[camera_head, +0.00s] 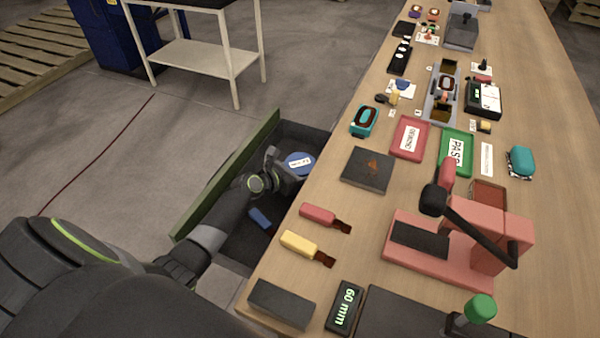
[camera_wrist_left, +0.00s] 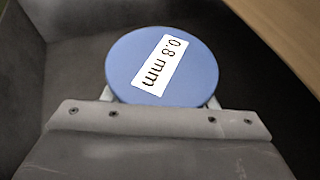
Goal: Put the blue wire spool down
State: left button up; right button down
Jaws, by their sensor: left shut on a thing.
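The blue wire spool (camera_head: 300,163) has a round blue top with a white label, which reads "0.8 mm" in the left wrist view, where the spool (camera_wrist_left: 198,80) sits at the top middle. My left gripper (camera_head: 286,166) is shut on the spool and is inside or just over the open drawer (camera_head: 303,130) at the table's left side. In the left wrist view the gripper (camera_wrist_left: 162,103) has a finger at each side of the spool. I cannot tell whether the spool touches the drawer floor. My right gripper is not in view.
A blue object (camera_head: 260,218) lies in the drawer's near part. The drawer's green front (camera_head: 225,178) is on the left, the wooden table's edge (camera_head: 305,183) on the right. Red and yellow handled tools (camera_head: 300,243), a dark block (camera_head: 367,170) and a pink press (camera_head: 455,245) stand on the table.

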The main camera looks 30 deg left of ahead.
pick_arm(q)
jog(key=shift+r, duration=0.15)
jog(key=o, duration=1.4)
jog(key=shift+s, duration=0.1)
jog(key=shift+s, duration=0.2)
jog(key=p+v, duration=0.2)
jog(key=v, duration=0.9)
jog(key=shift+a, duration=0.1)
jog(key=shift+s+r, duration=0.1)
jog(key=shift+s, duration=0.2)
